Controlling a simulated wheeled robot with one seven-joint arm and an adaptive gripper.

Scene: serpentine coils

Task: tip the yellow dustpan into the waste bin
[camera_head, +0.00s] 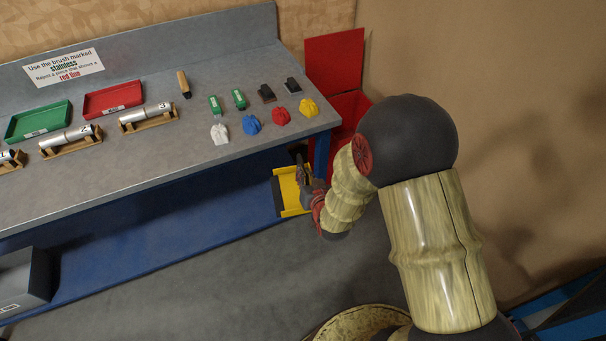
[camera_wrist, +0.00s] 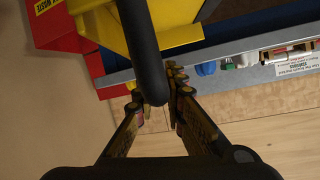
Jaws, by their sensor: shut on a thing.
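The yellow dustpan (camera_head: 289,191) is beside the bench's front right corner, below the top's level. It has a black edge on its left. In the wrist view the yellow pan (camera_wrist: 180,36) fills the upper middle, with its black handle (camera_wrist: 146,45) running down between my fingers. My gripper (camera_head: 304,176) is shut on this handle; its fingertips also show in the wrist view (camera_wrist: 160,88). The red waste bin (camera_head: 347,108) stands at the bench's right end, its red lid raised behind. Its yellow waste label shows in the wrist view (camera_wrist: 46,5). The pan's contents cannot be made out.
The grey bench (camera_head: 170,160) carries red and green trays, metal cylinders on wooden stands, brushes and several coloured crumpled pieces near its right end. A dark grey box (camera_head: 28,280) stands at lower left. Open floor lies in front of the bench. A brown wall is at right.

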